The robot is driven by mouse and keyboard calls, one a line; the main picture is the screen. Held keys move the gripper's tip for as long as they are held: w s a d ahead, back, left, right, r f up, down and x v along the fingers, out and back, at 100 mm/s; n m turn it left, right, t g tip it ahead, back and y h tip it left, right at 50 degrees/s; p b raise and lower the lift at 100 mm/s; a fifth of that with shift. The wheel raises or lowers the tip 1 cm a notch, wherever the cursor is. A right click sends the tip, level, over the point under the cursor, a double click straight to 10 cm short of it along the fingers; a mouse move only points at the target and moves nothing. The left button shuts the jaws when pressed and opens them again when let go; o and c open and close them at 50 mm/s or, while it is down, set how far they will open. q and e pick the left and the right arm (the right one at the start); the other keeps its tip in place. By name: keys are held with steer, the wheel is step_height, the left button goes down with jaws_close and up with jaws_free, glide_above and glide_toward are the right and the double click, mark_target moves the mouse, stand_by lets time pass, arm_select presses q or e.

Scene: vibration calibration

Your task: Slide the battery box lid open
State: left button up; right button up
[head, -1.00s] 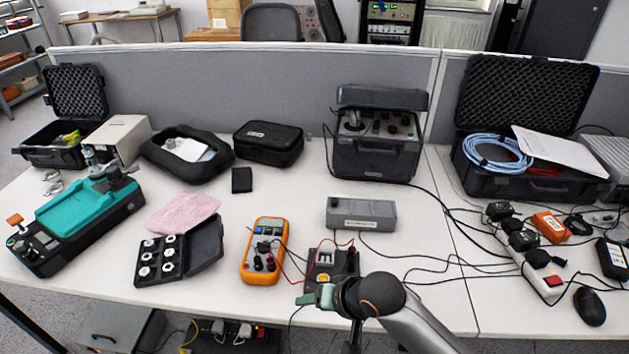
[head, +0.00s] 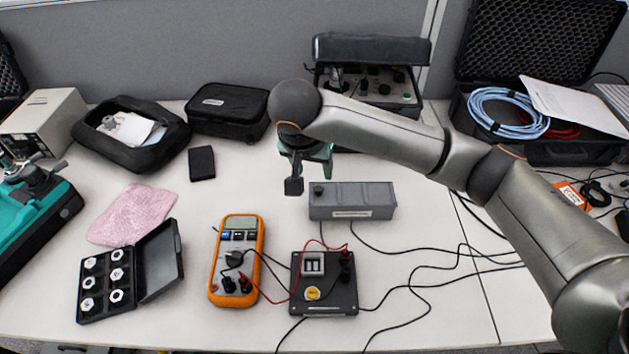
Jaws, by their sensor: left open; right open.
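A long grey box (head: 365,200) with a pale front label stands mid-table. It looks like the battery box, but I cannot read the label. Its top looks closed. A black box (head: 340,298) with a white part, a yellow round spot and red and black leads lies nearer the front. My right gripper (head: 305,183) hangs fingers down by the left end of the grey box, open and empty. I cannot tell whether it touches the box. My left gripper is not in view.
An orange multimeter (head: 238,287) lies left of the black box, wired to it. An open black case with white discs (head: 158,262) and a pink cloth (head: 130,215) are further left. A black pouch (head: 228,110) and an instrument case (head: 368,48) stand behind. Cables (head: 430,285) cross the right side.

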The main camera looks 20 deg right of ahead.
mark_target(318, 189)
steer(key=b+x, duration=0.1)
steer(key=x, duration=0.9)
steer(key=shift+f, duration=0.25)
jaws_close()
stand_by(0.9)
